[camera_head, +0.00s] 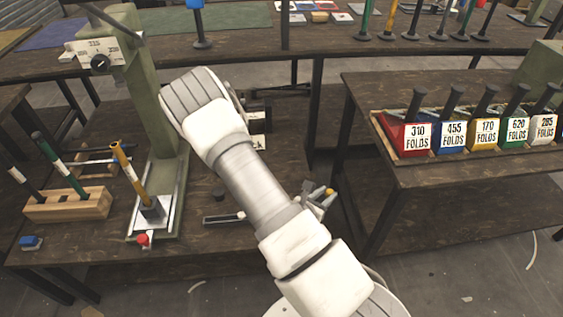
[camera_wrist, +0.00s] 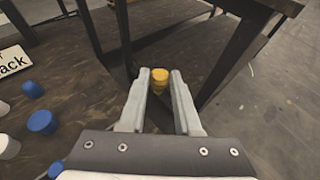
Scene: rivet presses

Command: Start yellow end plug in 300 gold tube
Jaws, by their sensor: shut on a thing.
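The gold tube (camera_head: 129,168) stands in a grey holder (camera_head: 152,208) on the base of the green press, leaning a little with its upper end to the left. The yellow end plug (camera_wrist: 160,76) is between the fingertips of my gripper (camera_wrist: 160,88), which is shut on it. In the head view the plug (camera_head: 329,191) is a small yellow spot at my gripper (camera_head: 321,196), near the right edge of the left table and well right of the tube. The label 300 cannot be read on the tube.
The green press (camera_head: 150,100) rises behind the tube. A wooden rack (camera_head: 68,206) with a green and a black tube stands left of it. A red knob (camera_head: 143,239) sits at the front. Labelled bins (camera_head: 416,142) are on the right table. Blue caps (camera_wrist: 42,122) lie left of my gripper.

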